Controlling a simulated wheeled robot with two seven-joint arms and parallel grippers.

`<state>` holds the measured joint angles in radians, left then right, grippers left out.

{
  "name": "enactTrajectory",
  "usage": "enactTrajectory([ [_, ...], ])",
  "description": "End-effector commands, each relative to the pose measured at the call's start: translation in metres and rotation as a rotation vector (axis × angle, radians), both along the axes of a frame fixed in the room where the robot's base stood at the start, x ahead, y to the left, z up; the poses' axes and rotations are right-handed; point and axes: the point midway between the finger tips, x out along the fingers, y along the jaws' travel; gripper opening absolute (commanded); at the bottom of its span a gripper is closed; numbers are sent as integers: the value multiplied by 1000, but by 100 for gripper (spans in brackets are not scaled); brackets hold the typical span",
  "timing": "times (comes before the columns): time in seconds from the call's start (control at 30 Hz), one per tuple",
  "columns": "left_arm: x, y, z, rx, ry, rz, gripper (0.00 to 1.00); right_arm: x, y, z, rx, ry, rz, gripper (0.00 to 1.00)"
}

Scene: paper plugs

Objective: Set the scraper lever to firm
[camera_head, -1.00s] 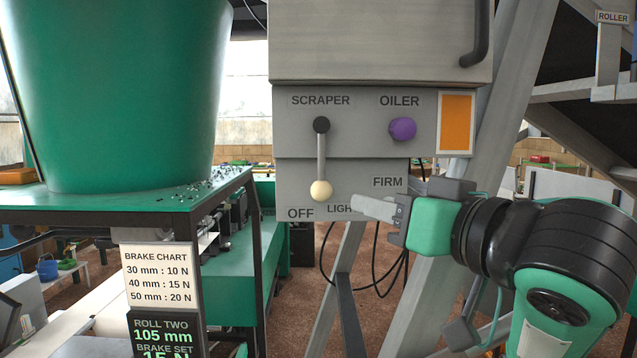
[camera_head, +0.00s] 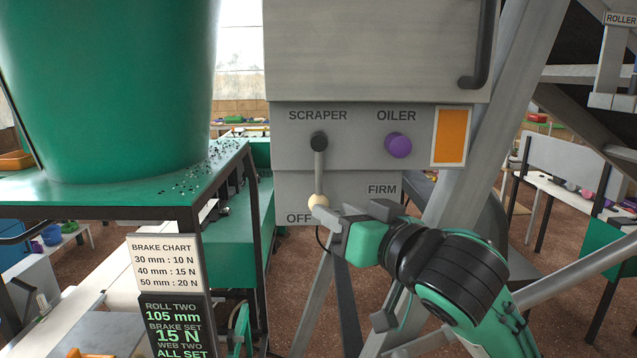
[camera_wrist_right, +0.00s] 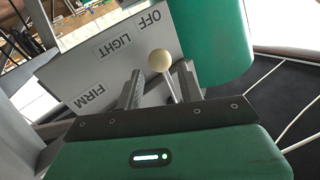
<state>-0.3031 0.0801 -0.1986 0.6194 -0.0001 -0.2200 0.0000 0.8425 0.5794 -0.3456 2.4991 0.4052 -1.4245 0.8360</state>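The scraper lever (camera_head: 319,176) hangs almost straight down from its dark pivot below the SCRAPER label, with its cream ball knob (camera_head: 317,201) at the bottom. The knob is near the OFF label and left of FIRM (camera_head: 382,189). LIGHT is hidden by my gripper in the head view, but shows in the right wrist view (camera_wrist_right: 112,47). My right gripper (camera_head: 326,216) is at the knob. In the wrist view its fingers (camera_wrist_right: 160,88) are apart, with the lever rod and knob (camera_wrist_right: 159,62) showing between them; contact is unclear. My left gripper is not in view.
The purple oiler knob (camera_head: 398,145) and an orange panel (camera_head: 450,136) are right of the lever. A grey box with a dark handle (camera_head: 476,60) overhangs above. A large green tub (camera_head: 110,90) stands left, and a diagonal grey strut (camera_head: 490,130) rises right.

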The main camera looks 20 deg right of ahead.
Motion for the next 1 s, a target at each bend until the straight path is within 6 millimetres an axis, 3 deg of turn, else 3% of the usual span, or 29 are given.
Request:
enactTrajectory([
  [0.03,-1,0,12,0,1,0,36,1,1,4,-2,5,0,38],
  [0.4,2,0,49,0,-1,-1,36,28,10,3,-2,4,1,38],
  [0.63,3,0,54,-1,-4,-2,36,51,16,1,-1,1,0,38],
  [0.97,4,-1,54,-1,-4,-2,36,54,18,0,-2,0,0,38],
  [1.0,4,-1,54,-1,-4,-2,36,54,18,0,-2,0,0,32],
])
